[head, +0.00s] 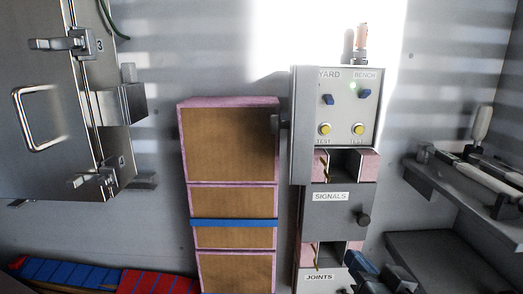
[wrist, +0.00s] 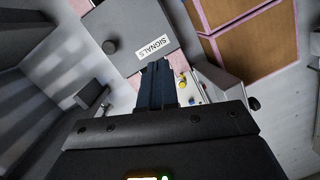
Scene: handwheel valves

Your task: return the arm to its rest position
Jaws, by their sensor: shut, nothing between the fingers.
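My gripper (wrist: 157,68) is shut and empty in the wrist view, its dark fingers pressed together and pointing towards the grey SIGNALS drawer (wrist: 135,35). In the head view part of my gripper (head: 358,260) shows at the bottom, in front of the lower right of the cabinet stack, near the JOINTS drawer (head: 322,279). It covers part of that drawer's front. I cannot tell the exact gap between the fingertips and the drawers.
A switch box (head: 345,105) with blue switches and yellow buttons stands above the drawers. Brown panels (head: 233,143) stand left of it. A grey shelf (head: 465,180) with tools juts out on the right. A metal door (head: 50,110) is at upper left. Red and blue blocks (head: 100,277) lie lower left.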

